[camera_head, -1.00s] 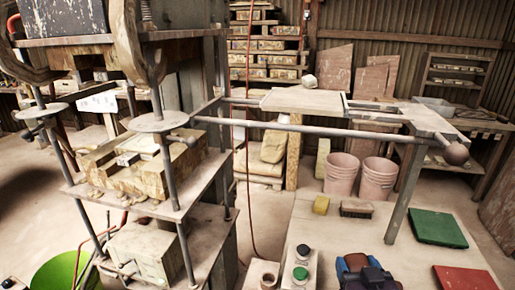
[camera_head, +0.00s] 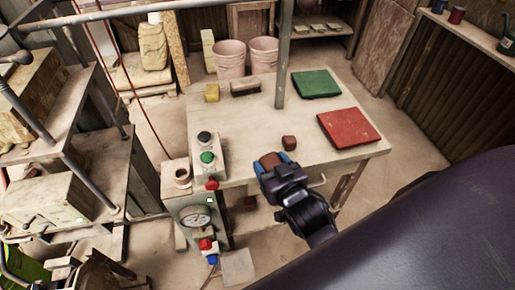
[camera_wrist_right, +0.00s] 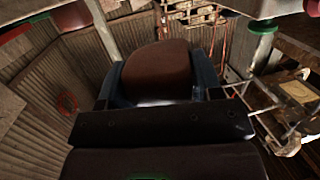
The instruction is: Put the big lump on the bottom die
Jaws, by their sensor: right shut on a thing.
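My right gripper (camera_head: 272,163) is shut on the big lump (camera_head: 269,160), a reddish-brown rounded block, above the front edge of the work table. In the right wrist view the big lump (camera_wrist_right: 158,72) fills the space between the two blue fingers of the right gripper (camera_wrist_right: 160,80). A smaller brown lump (camera_head: 289,142) lies on the table just beyond the gripper. At the left edge of the head view, a worn yellowish block (camera_head: 28,95) on the press shelf appears to be the bottom die; its top is partly cut off. My left gripper is not in view.
The table (camera_head: 235,125) holds a green board (camera_head: 316,84), a red board (camera_head: 348,128), a brush (camera_head: 245,87), a yellow sponge (camera_head: 212,92) and a button box (camera_head: 207,156). A metal post (camera_head: 284,55) rises in front of its back edge. A pressure gauge (camera_head: 195,218) stands at front left.

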